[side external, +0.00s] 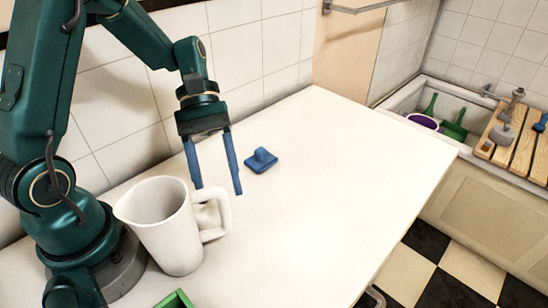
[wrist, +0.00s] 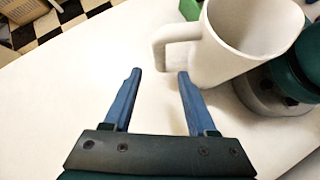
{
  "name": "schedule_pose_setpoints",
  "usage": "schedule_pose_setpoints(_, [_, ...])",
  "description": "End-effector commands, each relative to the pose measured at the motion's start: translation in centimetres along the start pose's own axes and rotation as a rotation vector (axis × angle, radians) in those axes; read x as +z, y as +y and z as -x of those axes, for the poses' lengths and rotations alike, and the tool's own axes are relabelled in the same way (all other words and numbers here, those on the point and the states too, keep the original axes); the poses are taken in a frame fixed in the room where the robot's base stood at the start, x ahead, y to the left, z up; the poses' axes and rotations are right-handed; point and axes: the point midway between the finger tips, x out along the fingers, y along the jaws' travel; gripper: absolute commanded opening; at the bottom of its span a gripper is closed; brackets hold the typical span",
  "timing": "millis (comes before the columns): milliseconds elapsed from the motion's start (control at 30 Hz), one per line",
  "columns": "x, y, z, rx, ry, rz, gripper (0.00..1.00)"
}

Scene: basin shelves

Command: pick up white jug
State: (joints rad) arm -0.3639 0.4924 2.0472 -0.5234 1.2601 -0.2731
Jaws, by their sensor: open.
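The white jug (side external: 172,235) stands upright on the white counter at the left in the side view, close to my arm's base. Its handle (side external: 219,215) points right, toward my gripper. My gripper (side external: 218,191) is open and empty, its blue fingers pointing down near the handle. In the wrist view the jug (wrist: 240,45) is at the upper right, and its handle (wrist: 165,50) reaches left, just beyond the gap between my fingertips (wrist: 158,73). The handle does not look gripped. Exact contact cannot be told.
A blue block-like object with a knob (side external: 261,160) lies on the counter (side external: 330,190) behind my gripper. A green object (side external: 176,299) is at the front edge of the side view. A sink (side external: 400,102) with green items and a wooden rack (side external: 520,145) is at the right. The counter's right half is clear.

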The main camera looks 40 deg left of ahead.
Motion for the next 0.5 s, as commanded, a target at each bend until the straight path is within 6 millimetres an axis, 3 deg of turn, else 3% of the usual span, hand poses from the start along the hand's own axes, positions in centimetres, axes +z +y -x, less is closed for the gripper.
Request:
schedule_pose_setpoints(233, [1.3, 0.1, -1.4, 0.059, -0.324, 0.158, 0.57])
schedule_pose_setpoints(500, [2.6, 0.4, -2.6, 0.078, -0.413, 0.179, 0.57])
